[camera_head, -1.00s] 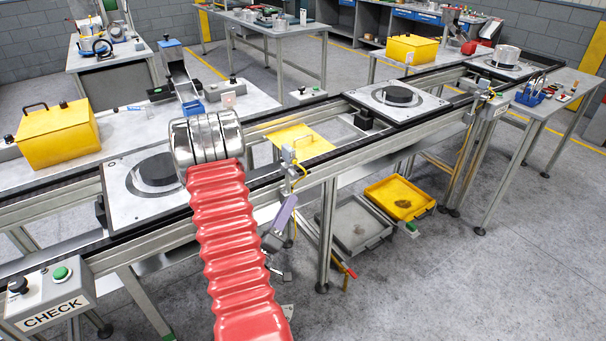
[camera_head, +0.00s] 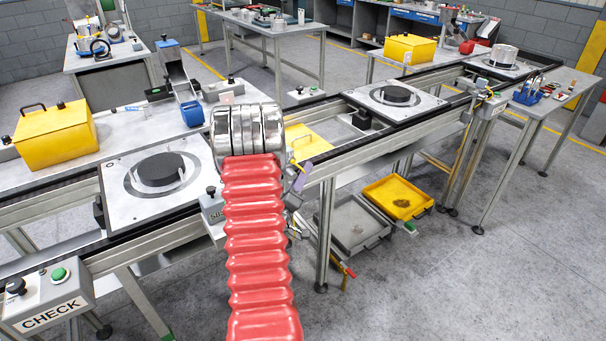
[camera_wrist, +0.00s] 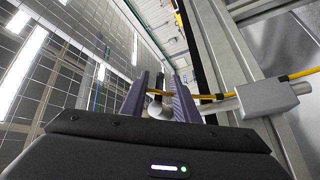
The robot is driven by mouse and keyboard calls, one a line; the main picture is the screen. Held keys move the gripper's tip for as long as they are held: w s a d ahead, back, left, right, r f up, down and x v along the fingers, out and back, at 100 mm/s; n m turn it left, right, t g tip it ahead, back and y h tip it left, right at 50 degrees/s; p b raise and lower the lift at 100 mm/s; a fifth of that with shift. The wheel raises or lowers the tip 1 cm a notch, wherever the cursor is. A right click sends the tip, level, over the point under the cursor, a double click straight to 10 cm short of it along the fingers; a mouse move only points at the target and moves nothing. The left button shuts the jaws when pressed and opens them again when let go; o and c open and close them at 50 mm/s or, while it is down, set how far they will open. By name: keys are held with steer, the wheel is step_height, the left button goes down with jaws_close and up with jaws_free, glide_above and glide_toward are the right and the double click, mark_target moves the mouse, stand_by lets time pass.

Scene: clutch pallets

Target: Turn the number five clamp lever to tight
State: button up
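No lever marked five can be made out in either view. My gripper shows in the wrist view (camera_wrist: 160,95) as two purple fingers, spread apart. A pale rounded part with a dark stem (camera_wrist: 157,108) shows between them; I cannot tell what it is or whether they touch it. In the head view my red-sleeved arm reaches to the conveyor's front rail, and only part of a purple finger (camera_head: 303,177) shows beside the arm, near a yellow piece on the rail. Most of the gripper is hidden there.
A grey box (camera_wrist: 266,98) with a yellow cable is close right of the fingers in the wrist view. A pallet with a dark disc (camera_head: 158,170) lies left of my arm, another pallet (camera_head: 395,99) farther right. A small knobbed box (camera_head: 212,207) stands beside my arm.

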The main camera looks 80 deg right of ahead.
steer(key=shift+d, duration=0.3)
steer(key=shift+c, duration=0.5)
jaws_close()
